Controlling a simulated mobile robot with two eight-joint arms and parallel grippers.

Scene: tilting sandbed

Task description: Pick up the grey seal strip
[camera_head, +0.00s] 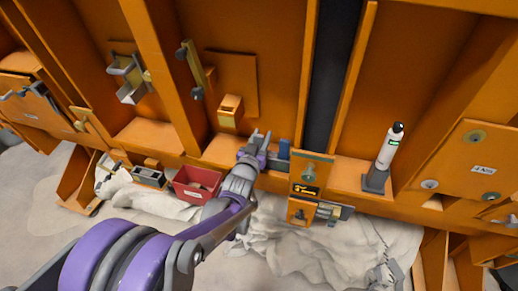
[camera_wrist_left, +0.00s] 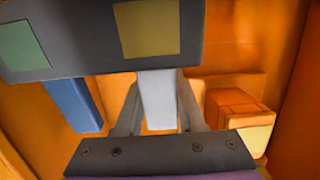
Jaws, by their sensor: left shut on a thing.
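My left gripper (camera_head: 260,140) reaches in from the lower left to the orange ledge, its fingers pointing up and away. In the left wrist view, its fingers (camera_wrist_left: 160,108) close on both sides of a light grey bar, which appears to be the grey seal strip (camera_wrist_left: 158,98). The strip's upper end meets a dark grey block (camera_wrist_left: 80,45) with green and yellow patches; I cannot tell whether they are joined. In the head view the strip is too small to make out between the fingers. My right gripper does not show.
A blue piece (camera_head: 284,148) stands close right of the left gripper. An orange box with a cream front (camera_head: 230,110) is to its left. A red bin (camera_head: 197,185) sits below, left of my arm. A white bottle (camera_head: 389,147) stands on the ledge at right. Orange ribs rise behind.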

